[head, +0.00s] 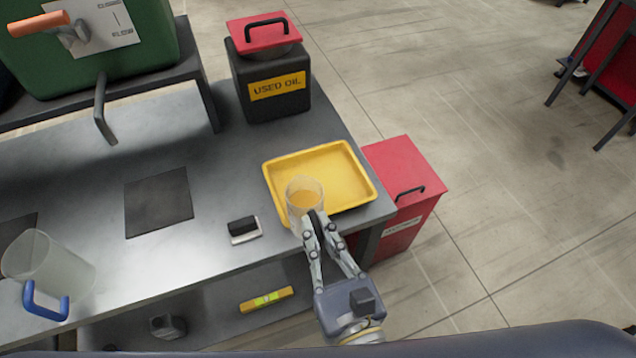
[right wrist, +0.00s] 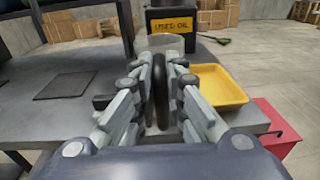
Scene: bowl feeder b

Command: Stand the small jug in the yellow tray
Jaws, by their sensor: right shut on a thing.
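The small jug (head: 303,190) is clear, with a dark handle. My right gripper (head: 318,222) is shut on that handle and holds the jug upright. In the head view the jug overlaps the near left corner of the yellow tray (head: 345,172). In the right wrist view the jug (right wrist: 166,43) shows behind the black handle, between my fingers (right wrist: 161,85), and the tray (right wrist: 222,86) lies to its right. The tray is empty where it shows. I cannot tell the jug's height over the bench. My left gripper is not in view.
A black used oil can (head: 270,100) stands behind the tray. A larger clear jug with a blue handle (head: 50,270) is at the left. A small dark block (head: 243,229) lies left of the jug. A red bin (head: 408,190) stands beyond the bench's right edge.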

